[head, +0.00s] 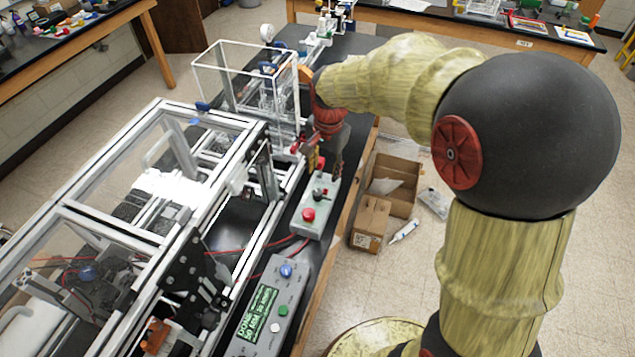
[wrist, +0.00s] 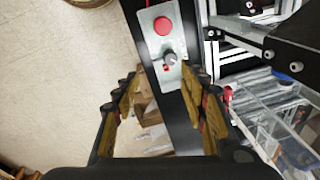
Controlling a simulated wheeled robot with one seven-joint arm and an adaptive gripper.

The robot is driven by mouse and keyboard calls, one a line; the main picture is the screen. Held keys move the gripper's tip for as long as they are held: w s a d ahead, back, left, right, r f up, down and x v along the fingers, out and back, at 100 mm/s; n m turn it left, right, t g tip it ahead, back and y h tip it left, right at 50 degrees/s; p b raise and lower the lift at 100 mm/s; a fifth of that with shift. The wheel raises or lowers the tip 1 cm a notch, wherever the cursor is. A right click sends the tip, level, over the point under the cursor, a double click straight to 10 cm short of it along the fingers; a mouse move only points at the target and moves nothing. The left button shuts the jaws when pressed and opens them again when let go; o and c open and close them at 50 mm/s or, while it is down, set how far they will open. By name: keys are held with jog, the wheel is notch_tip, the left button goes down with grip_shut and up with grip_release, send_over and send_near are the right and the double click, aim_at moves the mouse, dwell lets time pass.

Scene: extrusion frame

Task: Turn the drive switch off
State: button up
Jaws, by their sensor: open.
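A grey control box (head: 313,222) stands on the black bench top beside the framed machine. It carries a round red button (head: 308,214) and a dark knob (head: 318,194), which looks like the drive switch. In the wrist view the red button (wrist: 162,26) is at the top and the switch knob (wrist: 171,61) is below it. I cannot read the knob's setting or any label. My gripper (wrist: 163,80) is open and empty, its fingers on either side of the box's knob end in the picture. In the head view my gripper (head: 324,163) hangs above the far end of the box, apart from the knob.
The aluminium frame with clear panels (head: 110,190) fills the left side. A display unit (head: 265,312) with blue, green and white buttons is nearer. Red cables (head: 285,245) cross the bench. A clear box (head: 245,85) stands behind. Open cardboard boxes (head: 385,195) are on the floor at right.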

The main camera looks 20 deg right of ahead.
aim_at(317, 192)
jog(key=w+f+m, duration=0.1)
jog(key=f, duration=0.1)
jog(key=w+f+m+g+p, duration=0.1)
jog(key=w+f, duration=0.1)
jog(key=f, duration=0.1)
jog(key=w+f+m, duration=0.1)
jog(key=w+f, duration=0.1)
jog(key=shift+w+a+f+p, duration=0.1)
jog(key=shift+w+f+p, duration=0.05)
jog(key=shift+f+p, duration=0.2)
jog(key=shift+w+f, duration=0.1)
jog(key=shift+f, duration=4.15)
jog(key=shift+c, duration=0.3)
grip_shut()
